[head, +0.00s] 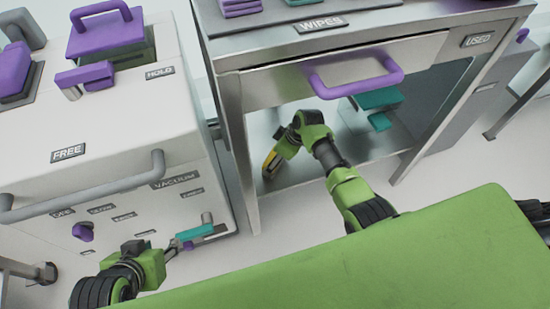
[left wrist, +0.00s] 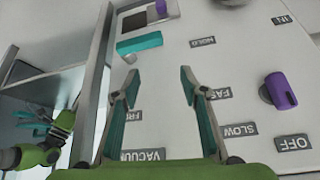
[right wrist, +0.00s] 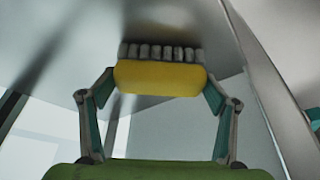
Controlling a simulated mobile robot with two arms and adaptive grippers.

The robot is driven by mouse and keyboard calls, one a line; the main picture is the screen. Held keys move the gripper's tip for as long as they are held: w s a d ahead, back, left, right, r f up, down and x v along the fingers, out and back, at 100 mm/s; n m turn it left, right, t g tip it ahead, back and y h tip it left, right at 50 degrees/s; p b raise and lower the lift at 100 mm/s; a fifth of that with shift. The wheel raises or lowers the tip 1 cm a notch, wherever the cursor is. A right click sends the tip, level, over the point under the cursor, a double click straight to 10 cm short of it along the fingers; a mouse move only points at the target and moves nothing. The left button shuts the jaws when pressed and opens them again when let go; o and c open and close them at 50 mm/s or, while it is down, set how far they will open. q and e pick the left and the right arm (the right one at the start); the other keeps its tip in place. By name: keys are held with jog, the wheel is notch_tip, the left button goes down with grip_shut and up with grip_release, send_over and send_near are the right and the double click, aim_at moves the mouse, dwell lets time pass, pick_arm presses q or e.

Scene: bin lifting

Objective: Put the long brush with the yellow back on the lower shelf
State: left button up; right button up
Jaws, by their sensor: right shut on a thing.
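The long brush (right wrist: 160,78) with the yellow back is between the fingers of my right gripper (right wrist: 160,88), which is shut on it. Its pale bristles face a grey metal surface; I cannot tell whether they touch it. In the head view, part of the yellow back (head: 269,162) shows inside the open metal cabinet, above or at the lower shelf (head: 300,174), with my right arm reaching in. My left gripper (left wrist: 160,78) is open and empty in front of the white panel of the vacuum unit.
A drawer with a purple handle (head: 355,82) hangs above the cabinet opening. Teal items (head: 378,105) are inside at the right. The white unit (head: 110,140) stands left, with a grey rail (head: 80,195) and a purple knob (left wrist: 280,92). A cabinet post (head: 237,165) borders the opening.

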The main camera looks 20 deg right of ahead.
pick_arm(q)
jog(key=shift+w+d+r, duration=0.1)
jog(key=shift+w+r, duration=0.1)
jog(key=shift+w, duration=0.15)
pick_arm(e)
jog(key=shift+f, duration=0.1)
jog(key=shift+f, duration=0.1)
jog(key=o, duration=1.1)
pick_arm(q)
jog(key=shift+w+d+r+t, duration=0.1)
jog(key=shift+w+r+t, duration=0.05)
jog(key=shift+w+t, duration=0.2)
